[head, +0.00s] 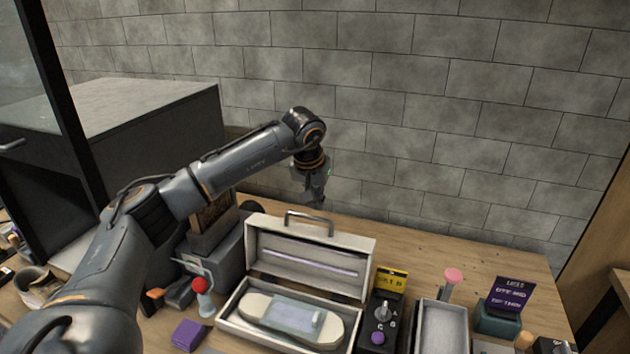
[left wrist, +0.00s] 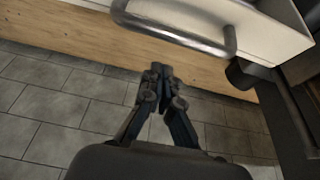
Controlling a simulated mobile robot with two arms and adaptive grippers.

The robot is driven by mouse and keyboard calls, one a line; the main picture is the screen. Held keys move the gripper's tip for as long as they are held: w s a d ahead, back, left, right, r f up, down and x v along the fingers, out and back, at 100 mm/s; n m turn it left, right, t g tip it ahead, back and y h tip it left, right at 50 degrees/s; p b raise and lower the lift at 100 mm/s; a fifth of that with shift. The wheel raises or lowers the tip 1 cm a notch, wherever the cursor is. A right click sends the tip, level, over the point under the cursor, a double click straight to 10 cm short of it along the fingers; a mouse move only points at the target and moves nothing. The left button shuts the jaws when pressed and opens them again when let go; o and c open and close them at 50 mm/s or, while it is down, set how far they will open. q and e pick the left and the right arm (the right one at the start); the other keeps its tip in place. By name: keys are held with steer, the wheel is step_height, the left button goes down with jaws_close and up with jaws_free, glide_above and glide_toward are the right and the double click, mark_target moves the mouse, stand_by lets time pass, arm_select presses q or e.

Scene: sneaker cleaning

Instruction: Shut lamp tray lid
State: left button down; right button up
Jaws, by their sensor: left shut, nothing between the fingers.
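The lamp tray (head: 226,318) is a pale box on the table with its lid (head: 262,250) standing open, tilted back. A purple lamp strip (head: 310,262) runs along the lid's inner face, and a metal handle (head: 309,216) sits on its top edge. A pale rounded object with a glassy panel (head: 293,318) lies in the tray. My left gripper (head: 316,203) is behind the lid, just beyond the handle. In the left wrist view its fingers (left wrist: 160,72) are shut and empty, apart in the picture from the handle (left wrist: 180,35). My right gripper is not in view.
Right of the tray stand a control box with knobs (head: 381,318), an open grey bin (head: 441,325) and a small sign (head: 507,296). A red-topped item (head: 201,285) and a purple block (head: 189,334) are to the left. A tiled wall (head: 430,120) rises behind.

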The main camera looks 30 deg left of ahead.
mark_target(311, 227)
arm_select(q)
steer(key=shift+s+d+r+p, duration=0.1)
steer(key=shift+s+d+p, duration=0.1)
steer(key=shift+s, duration=0.65)
steer(key=shift+s+d+r+p, duration=0.1)
steer(key=shift+s+d+p, duration=0.1)
steer(key=shift+s, duration=0.6)
steer(key=shift+w, duration=0.1)
